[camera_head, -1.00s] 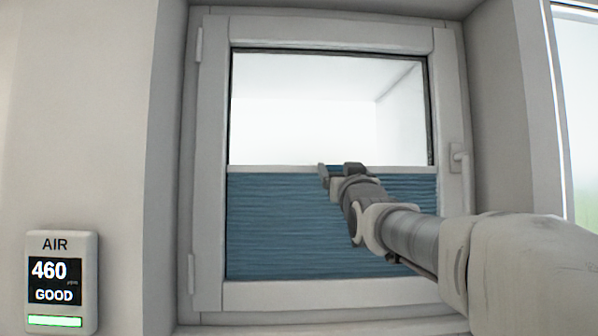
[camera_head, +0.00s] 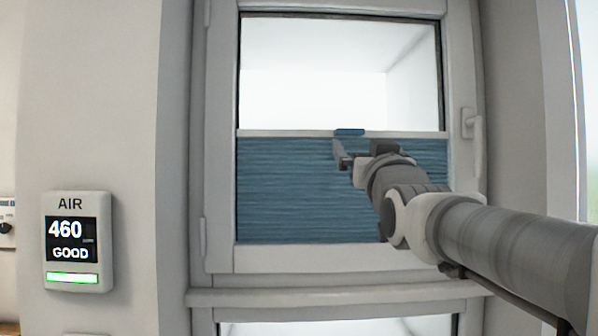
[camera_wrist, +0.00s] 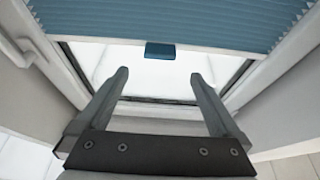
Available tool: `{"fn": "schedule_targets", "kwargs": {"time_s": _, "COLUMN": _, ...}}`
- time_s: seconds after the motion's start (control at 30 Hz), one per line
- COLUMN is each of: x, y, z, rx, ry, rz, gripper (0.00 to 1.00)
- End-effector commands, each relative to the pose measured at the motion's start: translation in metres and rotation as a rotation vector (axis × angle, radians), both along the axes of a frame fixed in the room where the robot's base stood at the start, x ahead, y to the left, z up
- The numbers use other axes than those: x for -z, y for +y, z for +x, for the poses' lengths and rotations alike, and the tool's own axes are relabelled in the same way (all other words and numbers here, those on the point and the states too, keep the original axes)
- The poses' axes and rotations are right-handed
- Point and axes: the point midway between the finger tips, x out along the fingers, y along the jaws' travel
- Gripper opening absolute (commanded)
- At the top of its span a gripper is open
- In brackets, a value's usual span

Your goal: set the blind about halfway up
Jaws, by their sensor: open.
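The blue pleated blind (camera_head: 290,190) covers the lower part of the window pane, and its pale top rail (camera_head: 280,133) lies about halfway up the glass. A small blue tab (camera_head: 349,132) sits on that rail; it also shows in the wrist view (camera_wrist: 160,50). My gripper (camera_head: 362,152) is open and empty, just below and in front of the tab in the head view. In the wrist view my gripper (camera_wrist: 158,80) has its fingers spread wide, with the tab apart from them and beyond the gap. My arm hides part of the blind's lower right.
The white window frame (camera_head: 222,180) surrounds the blind, with a handle (camera_head: 470,123) on its right side. A sill (camera_head: 330,297) runs below. An air monitor (camera_head: 78,242) reading 460 GOOD hangs on the left wall.

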Motion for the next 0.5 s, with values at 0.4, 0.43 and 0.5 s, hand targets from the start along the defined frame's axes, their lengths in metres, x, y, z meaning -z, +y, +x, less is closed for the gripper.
{"fn": "schedule_targets", "kwargs": {"time_s": 0.4, "x": 0.026, "y": 0.0, "z": -0.061, "rx": 0.0, "ry": 0.0, "rz": 0.0, "gripper": 1.0}}
{"fn": "schedule_targets", "kwargs": {"time_s": 0.43, "x": 0.026, "y": 0.0, "z": -0.063, "rx": 0.0, "ry": 0.0, "rz": 0.0, "gripper": 1.0}}
{"fn": "schedule_targets", "kwargs": {"time_s": 0.5, "x": 0.028, "y": 0.0, "z": -0.066, "rx": 0.0, "ry": 0.001, "rz": 0.0, "gripper": 1.0}}
